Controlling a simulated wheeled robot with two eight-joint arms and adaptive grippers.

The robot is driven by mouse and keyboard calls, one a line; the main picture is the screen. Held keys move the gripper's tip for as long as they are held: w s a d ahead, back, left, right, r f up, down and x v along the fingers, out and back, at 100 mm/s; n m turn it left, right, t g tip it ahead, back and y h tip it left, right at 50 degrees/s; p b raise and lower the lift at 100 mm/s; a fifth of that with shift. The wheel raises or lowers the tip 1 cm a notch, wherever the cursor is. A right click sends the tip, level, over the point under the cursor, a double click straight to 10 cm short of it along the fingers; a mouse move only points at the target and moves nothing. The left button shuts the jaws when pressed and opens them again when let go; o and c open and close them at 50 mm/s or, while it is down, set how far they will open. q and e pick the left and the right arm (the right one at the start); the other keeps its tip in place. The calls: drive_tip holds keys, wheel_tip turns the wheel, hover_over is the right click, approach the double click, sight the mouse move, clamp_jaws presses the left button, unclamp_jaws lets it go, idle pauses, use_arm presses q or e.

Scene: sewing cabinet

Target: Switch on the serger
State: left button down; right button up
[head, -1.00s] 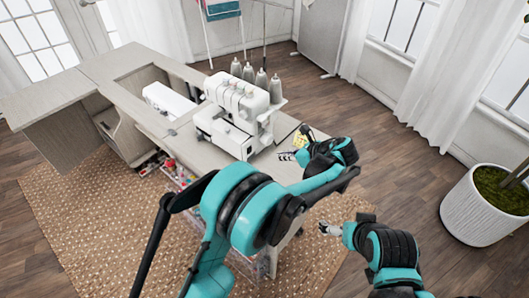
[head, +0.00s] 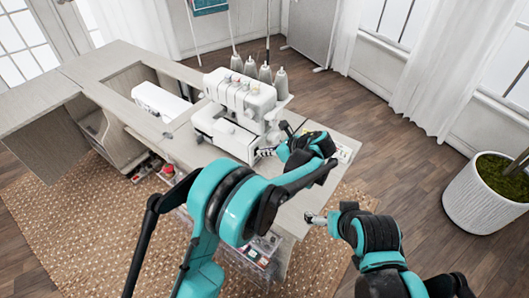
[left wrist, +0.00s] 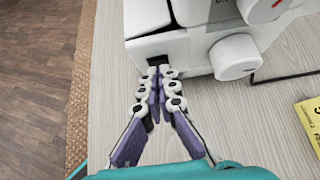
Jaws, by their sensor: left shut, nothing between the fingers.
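The white serger (head: 236,133) stands on the cabinet's tabletop, with several thread cones behind it. In the left wrist view, the serger's side (left wrist: 190,45) shows a round white handwheel (left wrist: 234,57) and a small black switch-like part (left wrist: 157,61) low near its corner. My left gripper (left wrist: 158,78) is shut and empty, its fingertips right at that black part; whether they touch it I cannot tell. In the head view my left gripper (head: 264,152) is at the serger's right side. My right gripper (head: 312,218) hangs near the table's front edge, its fingers too small to read.
The wooden cabinet top (head: 95,65) extends left, with a white machine (head: 160,101) in its opening. A yellow card (left wrist: 309,116) and a dark cord (left wrist: 285,76) lie on the tabletop beside the serger. A potted plant (head: 488,200) stands on the floor at right.

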use_arm(q)
drive_tip(key=shift+s+d, duration=0.1)
drive_tip(key=shift+r, duration=0.1)
drive_tip(key=shift+w+a+g+h+p, duration=0.25)
drive_tip(key=shift+a+g+h+p, duration=0.25)
drive_tip(key=shift+p, duration=0.4)
drive_tip(key=shift+d, duration=0.15)
drive_tip(key=shift+r, duration=0.1)
drive_tip(key=shift+r+p, duration=0.55)
drive_tip(key=shift+r, duration=0.2)
drive_tip(key=shift+d, duration=0.1)
